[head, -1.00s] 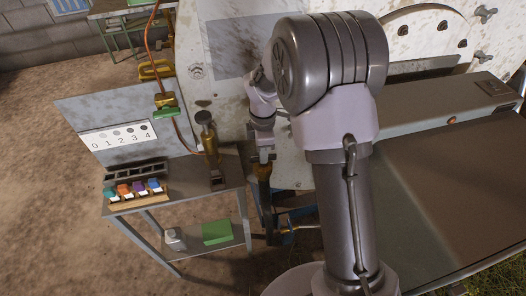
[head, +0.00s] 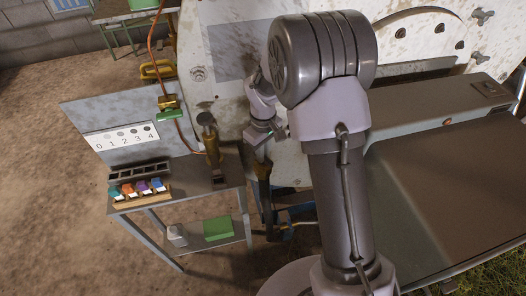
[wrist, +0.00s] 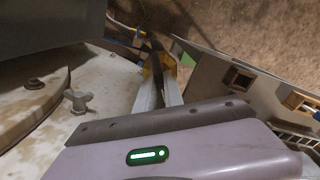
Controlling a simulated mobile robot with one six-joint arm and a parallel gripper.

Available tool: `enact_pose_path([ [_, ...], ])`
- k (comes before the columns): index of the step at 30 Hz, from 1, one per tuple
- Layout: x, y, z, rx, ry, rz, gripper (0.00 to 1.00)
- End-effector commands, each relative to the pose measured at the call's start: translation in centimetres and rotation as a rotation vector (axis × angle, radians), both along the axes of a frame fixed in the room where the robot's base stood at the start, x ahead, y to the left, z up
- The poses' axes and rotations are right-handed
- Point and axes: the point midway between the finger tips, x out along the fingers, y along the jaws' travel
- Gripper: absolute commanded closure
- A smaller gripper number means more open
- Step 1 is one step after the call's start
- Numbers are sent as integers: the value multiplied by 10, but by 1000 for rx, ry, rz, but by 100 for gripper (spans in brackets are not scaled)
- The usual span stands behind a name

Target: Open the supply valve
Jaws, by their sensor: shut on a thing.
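My gripper (head: 260,163) points down beside the white tank wall, right of the small side table. In the wrist view its two pale fingers (wrist: 160,84) are closed around a yellow part (wrist: 158,63), which looks like the valve's handle. A dark pipe or stem (wrist: 149,42) runs on beyond it, with blue and yellow fittings (wrist: 134,38) at its far end. In the head view this dark pipe (head: 266,198) stands below the fingers. My fingers hide much of the held part, so how far the valve is turned cannot be told.
A copper pipe carries a green handle (head: 172,116). A wing nut (wrist: 79,101) sticks out of the tank.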

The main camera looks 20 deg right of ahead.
Motion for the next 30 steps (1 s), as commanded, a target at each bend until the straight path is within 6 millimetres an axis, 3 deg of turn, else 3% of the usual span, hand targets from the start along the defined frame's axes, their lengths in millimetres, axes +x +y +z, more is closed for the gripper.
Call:
enact_pose_path([
  [15,0,0,0,0,0,-418,100],
  [30,0,0,0,0,0,-576,100],
])
